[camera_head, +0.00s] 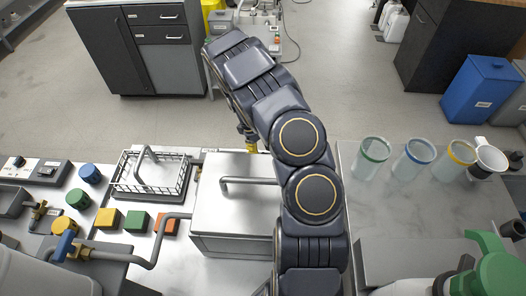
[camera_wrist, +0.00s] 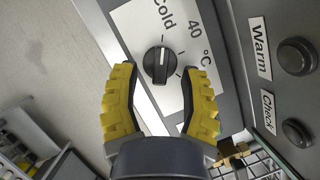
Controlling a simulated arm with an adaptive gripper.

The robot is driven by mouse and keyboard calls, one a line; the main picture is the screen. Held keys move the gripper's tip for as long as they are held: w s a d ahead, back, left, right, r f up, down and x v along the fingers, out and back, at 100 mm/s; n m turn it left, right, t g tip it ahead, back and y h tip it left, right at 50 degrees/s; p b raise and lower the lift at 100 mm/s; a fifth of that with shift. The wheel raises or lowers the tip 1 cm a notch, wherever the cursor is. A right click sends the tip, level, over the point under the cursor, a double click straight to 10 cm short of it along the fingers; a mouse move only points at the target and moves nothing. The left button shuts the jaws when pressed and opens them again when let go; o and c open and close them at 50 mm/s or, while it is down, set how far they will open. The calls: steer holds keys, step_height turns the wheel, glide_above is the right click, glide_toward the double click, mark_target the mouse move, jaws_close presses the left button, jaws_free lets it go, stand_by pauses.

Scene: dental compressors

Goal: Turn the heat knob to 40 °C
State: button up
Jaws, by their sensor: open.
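The heat knob (camera_wrist: 159,65) is a round black dial with a raised grip and a white line, on a white label plate marked "Cold" and "40 °C". Its white line runs almost upright in the wrist view, with the end toward "Cold" near the top. My gripper (camera_wrist: 160,71) is open, its two yellow ribbed fingers on either side of the knob with visible gaps. Whether the fingertips are at the knob's depth is unclear. In the head view, a yellow part of my gripper (camera_head: 251,147) shows behind the steel lidded bath (camera_head: 235,215); the knob is hidden there.
Two dark round buttons labelled "Warm" (camera_wrist: 296,56) and "Check" (camera_wrist: 297,131) sit right of the knob. A wire basket (camera_head: 150,175) stands left of the bath. Several rimmed beakers (camera_head: 413,158) stand on the right-hand bench. Open floor (camera_head: 330,60) lies beyond.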

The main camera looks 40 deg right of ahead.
jaws_close()
stand_by(0.3)
steer(key=m, duration=0.2)
steer(key=m+y, duration=0.1)
steer(key=m, duration=0.1)
steer(key=m+y, duration=0.1)
steer(key=shift+d+f+m, duration=0.1)
steer(key=shift+d+m, duration=0.2)
steer(key=shift+m, duration=0.1)
steer(key=m, duration=0.2)
steer(key=m+y, duration=0.1)
steer(key=m, duration=0.1)
steer(key=m+y, duration=0.1)
steer(key=m, duration=0.1)
steer(key=shift+s+d+t, duration=0.25)
steer(key=shift+t, duration=0.15)
